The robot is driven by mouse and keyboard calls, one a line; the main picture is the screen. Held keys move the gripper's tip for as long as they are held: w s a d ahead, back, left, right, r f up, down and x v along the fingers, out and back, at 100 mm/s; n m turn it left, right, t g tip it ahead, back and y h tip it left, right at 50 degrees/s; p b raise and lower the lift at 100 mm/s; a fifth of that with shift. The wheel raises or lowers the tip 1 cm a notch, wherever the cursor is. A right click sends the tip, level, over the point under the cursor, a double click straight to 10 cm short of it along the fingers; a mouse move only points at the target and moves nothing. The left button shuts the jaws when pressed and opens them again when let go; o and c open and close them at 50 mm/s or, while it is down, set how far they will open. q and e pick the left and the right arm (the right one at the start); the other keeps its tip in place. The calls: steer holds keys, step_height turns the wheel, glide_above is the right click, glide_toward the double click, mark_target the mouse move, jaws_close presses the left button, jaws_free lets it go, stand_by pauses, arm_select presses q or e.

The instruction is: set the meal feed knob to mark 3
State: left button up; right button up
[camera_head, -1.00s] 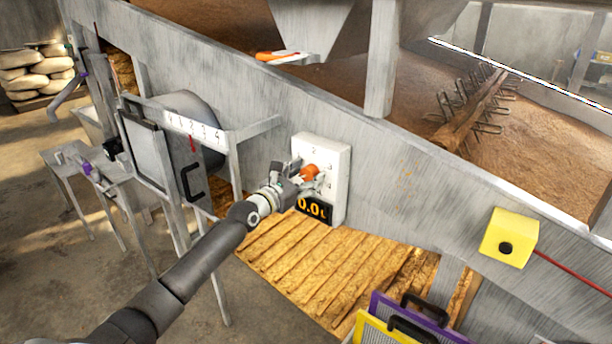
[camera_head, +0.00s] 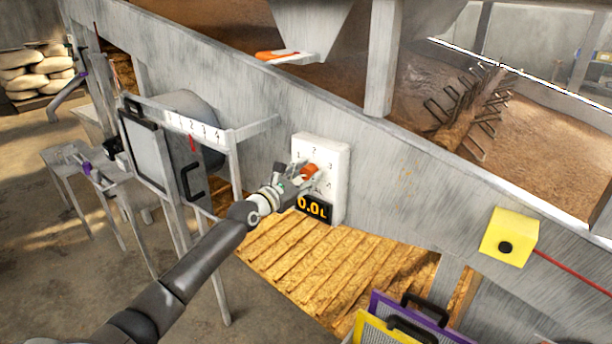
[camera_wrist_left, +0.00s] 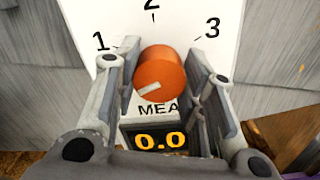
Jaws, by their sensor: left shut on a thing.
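The orange meal feed knob (camera_head: 310,169) is on a white panel (camera_head: 340,160) fixed to the grey sloping wall. The wrist view shows the knob (camera_wrist_left: 160,72) face on, with marks 1, 2 and 3 above it. A short white line on its face lies at its lower part, slanting down to the left, not in line with mark 3. My left gripper (camera_head: 303,179) is shut on the knob, one finger on each side. The display (camera_wrist_left: 160,139) below reads 0.0, and the label above it is partly hidden. My right gripper is not in view.
A numbered scale bar (camera_head: 195,128) with a red pointer juts out left of the panel. A yellow box with a black button (camera_head: 508,238) is on the wall at right. Yellow and purple framed screens (camera_head: 420,318) stand at bottom right. A spiked roller (camera_head: 470,120) lies in the grain bin.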

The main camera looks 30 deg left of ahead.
arm_select(q)
steer(key=m, duration=0.4)
steer(key=m+b, duration=0.1)
steer(key=m, duration=0.4)
steer(key=m+b, duration=0.1)
steer(key=m, duration=0.3)
steer(key=shift+f+m, duration=0.1)
steer(key=shift+m, duration=0.2)
steer(key=m+b, duration=0.1)
steer(key=m, duration=0.7)
steer(key=shift+b, duration=0.3)
steer(key=m, duration=0.4)
steer(key=shift+f+m, duration=0.1)
steer(key=shift+m, duration=0.2)
steer(key=m, duration=0.5)
steer(key=shift+f+m+p, duration=0.1)
steer(key=shift+m+p, duration=0.25)
steer(key=shift+m, duration=1.15)
